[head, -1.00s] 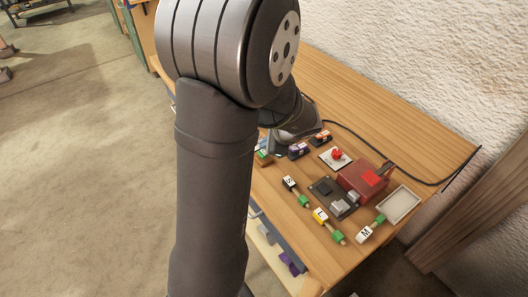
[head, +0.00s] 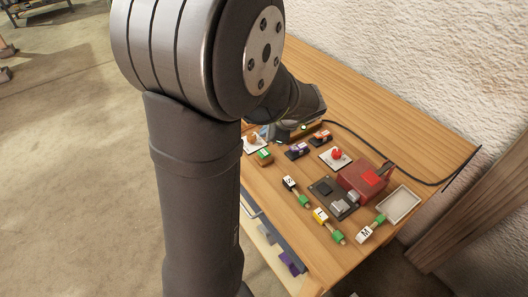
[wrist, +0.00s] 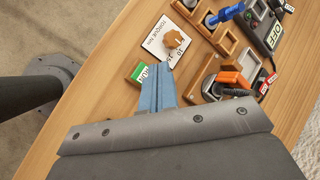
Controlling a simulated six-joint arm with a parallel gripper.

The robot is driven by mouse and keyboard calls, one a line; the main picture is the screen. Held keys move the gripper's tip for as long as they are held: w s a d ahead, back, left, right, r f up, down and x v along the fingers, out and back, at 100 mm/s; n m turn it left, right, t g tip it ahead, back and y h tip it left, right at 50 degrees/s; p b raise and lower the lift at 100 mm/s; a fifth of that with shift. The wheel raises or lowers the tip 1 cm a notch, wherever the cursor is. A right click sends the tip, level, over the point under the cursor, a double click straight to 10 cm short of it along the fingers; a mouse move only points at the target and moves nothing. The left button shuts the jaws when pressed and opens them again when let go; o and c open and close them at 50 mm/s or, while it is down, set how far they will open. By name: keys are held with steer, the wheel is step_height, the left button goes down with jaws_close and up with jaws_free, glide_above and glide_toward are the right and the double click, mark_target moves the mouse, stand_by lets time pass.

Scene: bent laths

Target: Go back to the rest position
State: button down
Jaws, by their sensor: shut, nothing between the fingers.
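My gripper (wrist: 157,88) shows in the wrist view as blue-grey fingers closed together with nothing between them. Its fingertips are over the wooden table, close to a green-and-wood block with a printed label (wrist: 138,72). In the head view my arm covers much of the left and middle, and the gripper itself is mostly hidden behind the wrist links. The wooden table (head: 400,125) stands against the wall.
A white card with an orange-brown knob (wrist: 172,38) lies beyond the fingertips. Labelled pieces, a red box (head: 362,180), a red-knobbed card (head: 336,157) and a pale tray (head: 398,205) fill the table's near right. A black cable runs behind. The table's back is clear.

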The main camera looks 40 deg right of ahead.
steer(key=shift+f, duration=1)
step_height(320, 180, up, 6)
steer(key=shift+f, duration=0.1)
